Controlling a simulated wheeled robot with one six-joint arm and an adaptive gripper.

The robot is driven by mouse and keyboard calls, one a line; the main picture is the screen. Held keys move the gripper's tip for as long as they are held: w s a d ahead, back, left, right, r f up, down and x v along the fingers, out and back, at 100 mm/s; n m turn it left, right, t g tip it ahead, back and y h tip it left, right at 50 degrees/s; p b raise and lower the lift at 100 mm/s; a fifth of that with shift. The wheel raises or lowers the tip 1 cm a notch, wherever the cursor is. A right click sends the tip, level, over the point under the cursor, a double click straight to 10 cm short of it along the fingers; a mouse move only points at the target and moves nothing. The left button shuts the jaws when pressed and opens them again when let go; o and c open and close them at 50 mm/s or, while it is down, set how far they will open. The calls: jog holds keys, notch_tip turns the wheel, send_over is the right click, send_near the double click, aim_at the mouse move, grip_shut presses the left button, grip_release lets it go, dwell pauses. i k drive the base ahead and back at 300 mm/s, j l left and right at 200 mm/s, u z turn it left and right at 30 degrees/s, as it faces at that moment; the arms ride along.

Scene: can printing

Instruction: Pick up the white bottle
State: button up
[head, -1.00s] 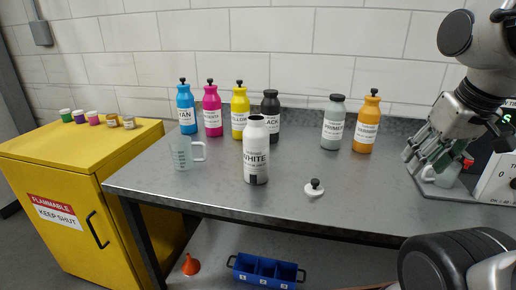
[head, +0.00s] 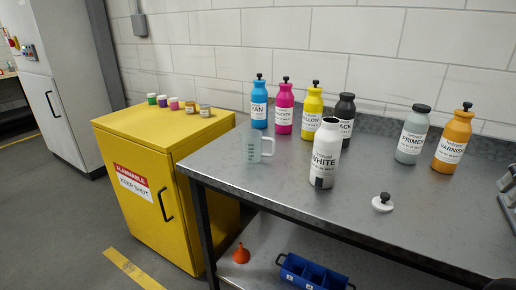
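The white bottle (head: 325,155) stands upright on the grey metal table (head: 400,225) near its front edge. Its top is open, with no cap on it, and the label reads WHITE. A white cap with a black knob (head: 383,202) lies on the table to the right of the bottle. My gripper is not in view.
A clear measuring cup (head: 252,147) stands left of the bottle. Cyan (head: 259,104), magenta (head: 284,108), yellow (head: 312,112), black (head: 345,118), primer (head: 411,135) and varnish (head: 453,140) bottles stand behind. A yellow cabinet (head: 160,150) adjoins the table's left. A blue bin (head: 312,272) sits below.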

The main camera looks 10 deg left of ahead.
aim_at(328, 138)
jog(key=k+l+u, duration=0.15)
jog(key=u, duration=0.2)
jog(key=k+l+u, duration=0.15)
jog(key=u, duration=0.25)
jog(key=k+l+u, duration=0.1)
jog(key=u, duration=0.25)
jog(key=k+j, duration=0.05)
jog(key=k, duration=0.05)
